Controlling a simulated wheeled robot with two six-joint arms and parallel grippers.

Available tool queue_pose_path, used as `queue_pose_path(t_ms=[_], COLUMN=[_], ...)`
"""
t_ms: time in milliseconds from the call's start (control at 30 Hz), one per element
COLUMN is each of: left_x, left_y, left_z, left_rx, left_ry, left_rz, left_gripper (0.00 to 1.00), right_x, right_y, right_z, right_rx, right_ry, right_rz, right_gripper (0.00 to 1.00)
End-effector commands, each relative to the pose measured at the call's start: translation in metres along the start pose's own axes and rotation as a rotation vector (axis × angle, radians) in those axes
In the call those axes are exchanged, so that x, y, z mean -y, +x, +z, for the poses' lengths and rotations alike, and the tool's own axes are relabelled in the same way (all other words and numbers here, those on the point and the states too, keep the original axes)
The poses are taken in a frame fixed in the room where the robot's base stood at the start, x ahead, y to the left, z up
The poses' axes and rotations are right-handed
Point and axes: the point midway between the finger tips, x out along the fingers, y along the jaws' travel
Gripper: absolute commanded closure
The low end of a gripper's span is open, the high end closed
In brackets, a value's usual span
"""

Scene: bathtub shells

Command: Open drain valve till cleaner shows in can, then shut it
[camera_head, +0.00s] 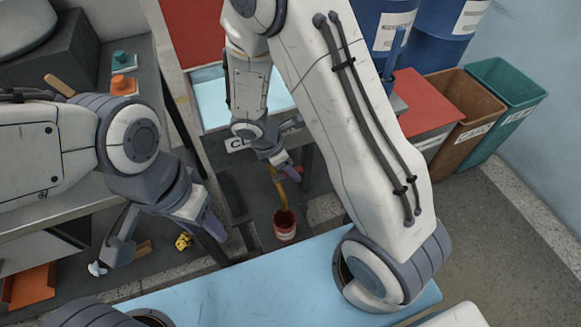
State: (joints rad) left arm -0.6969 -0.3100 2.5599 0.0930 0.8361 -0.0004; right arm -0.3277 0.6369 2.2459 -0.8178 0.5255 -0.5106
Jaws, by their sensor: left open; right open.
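A red can with a white label (285,226) stands on the floor below a yellow drain pipe (279,189). The inside of the can looks dark red, and I cannot make out any liquid in it. A small red part (297,172), which looks like the valve handle, shows beside the pipe top, partly hidden by my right gripper (289,166). That gripper is open and close to the red part; I cannot tell whether they touch. My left gripper (212,226) is open and empty, left of the can and apart from it.
A basin with pale blue content (212,102) lies behind my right forearm. A yellow object (183,241) sits at lower left. Brown (462,112) and green bins (507,90) and blue drums (447,28) stand at right.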

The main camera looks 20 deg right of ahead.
Motion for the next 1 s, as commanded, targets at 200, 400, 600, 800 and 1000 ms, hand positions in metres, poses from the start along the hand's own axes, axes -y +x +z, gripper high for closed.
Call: queue_pose_path(t_ms=[200,400,600,800,1000], left_x=[0.0,0.0,0.0,0.0,0.0], left_y=[-0.0002,-0.0002,-0.0002,-0.0003,-0.0003], left_z=[0.0,0.0,0.0,0.0,0.0], left_rx=[0.0,0.0,0.0,0.0,0.0], left_ry=[0.0,0.0,0.0,0.0,0.0], left_rz=[0.0,0.0,0.0,0.0,0.0], left_gripper=[0.5,0.5,0.5,0.5,0.5], right_x=[0.0001,0.0,-0.0001,-0.0001,-0.0002], right_y=[-0.0003,-0.0005,-0.0006,-0.0007,-0.0008], right_z=[0.0002,0.0001,0.0,-0.0001,-0.0001], right_rx=[0.0,0.0,0.0,0.0,0.0], right_ry=[0.001,0.001,0.001,0.001,0.001], right_rz=[0.0,0.0,0.0,0.0,0.0], right_gripper=[0.6,1.0,1.0,1.0,1.0])
